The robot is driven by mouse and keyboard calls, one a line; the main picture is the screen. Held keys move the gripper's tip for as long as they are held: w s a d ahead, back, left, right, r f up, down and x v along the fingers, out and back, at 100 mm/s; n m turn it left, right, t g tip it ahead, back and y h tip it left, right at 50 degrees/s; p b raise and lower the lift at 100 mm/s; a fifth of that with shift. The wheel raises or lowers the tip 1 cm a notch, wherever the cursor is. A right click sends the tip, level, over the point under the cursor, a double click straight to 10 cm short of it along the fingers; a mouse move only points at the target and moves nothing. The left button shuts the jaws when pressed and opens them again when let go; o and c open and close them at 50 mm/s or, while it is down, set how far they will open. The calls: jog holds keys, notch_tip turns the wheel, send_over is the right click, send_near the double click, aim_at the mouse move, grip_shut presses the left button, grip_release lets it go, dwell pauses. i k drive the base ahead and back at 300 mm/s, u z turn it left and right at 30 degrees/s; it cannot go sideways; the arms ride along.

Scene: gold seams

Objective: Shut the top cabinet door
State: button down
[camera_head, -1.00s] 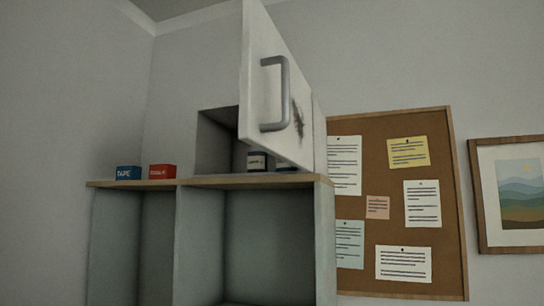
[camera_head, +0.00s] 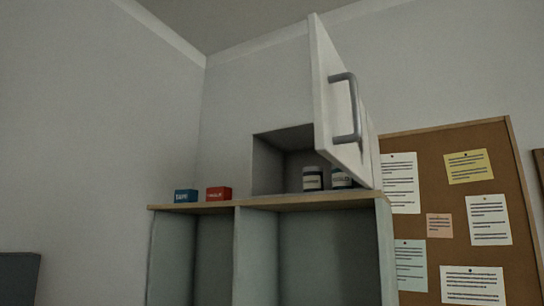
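The top cabinet (camera_head: 268,165) is a small grey box on top of a shelf unit. Its white door (camera_head: 322,85) stands open, hinged on the right side and swung out toward me. A grey bar handle (camera_head: 356,108) is on the door's outer face, which is turned to the right. Two jars with pale labels, one (camera_head: 312,178) and another (camera_head: 341,180) partly behind the door, stand inside the cabinet. My gripper is not in view.
A blue box (camera_head: 186,196) and a red box (camera_head: 218,194) sit on the wooden shelf top (camera_head: 262,203) left of the cabinet. Open compartments lie below. A corkboard (camera_head: 440,225) with papers hangs at right. A dark grey object (camera_head: 18,278) shows at lower left.

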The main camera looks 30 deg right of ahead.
aim_at(340, 127)
jog(key=u, duration=0.15)
jog(key=k, duration=1.15)
jog(key=z, duration=1.3)
jog(key=i, duration=0.5)
